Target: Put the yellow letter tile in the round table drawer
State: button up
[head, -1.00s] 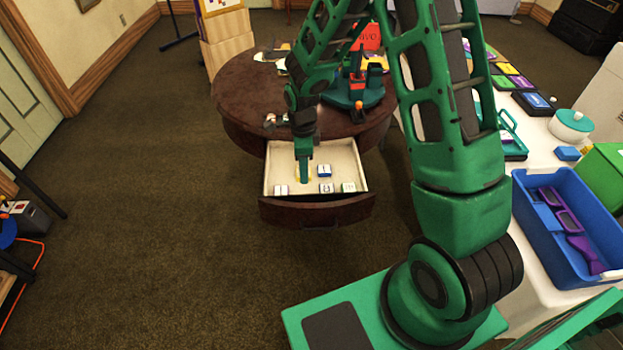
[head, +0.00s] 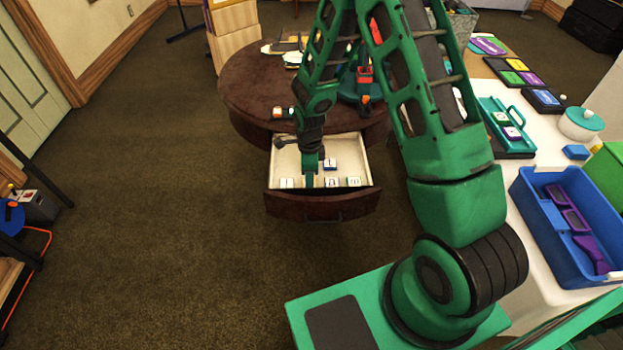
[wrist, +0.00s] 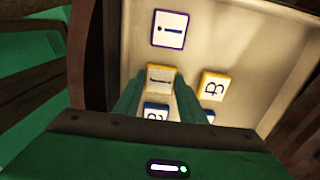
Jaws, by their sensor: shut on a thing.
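My gripper (head: 310,181) reaches down into the open drawer (head: 322,208) of the dark round table (head: 245,85). In the wrist view its two green fingers (wrist: 158,95) are shut on a yellow-edged letter tile (wrist: 160,78), white-faced with a dark mark. The held tile is over the pale drawer floor (wrist: 250,45); I cannot tell whether it touches it. A second yellow-edged tile, with a B-like letter (wrist: 213,86), lies to the right of the fingers. A purple-edged tile (wrist: 170,29) lies beyond them, and blue-edged tiles (wrist: 156,112) are partly hidden by my gripper.
Red and teal items (head: 365,75) stand on the round tabletop. At right, a white-covered table holds a blue bin (head: 550,240), a teal-lidded pot (head: 581,124) and a teal carrier (head: 500,118). The carpet (head: 150,200) left of the drawer is clear.

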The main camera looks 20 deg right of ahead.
jog(key=o, duration=1.1)
notch_tip(320, 180, up, 12)
jog(key=shift+r, duration=0.1)
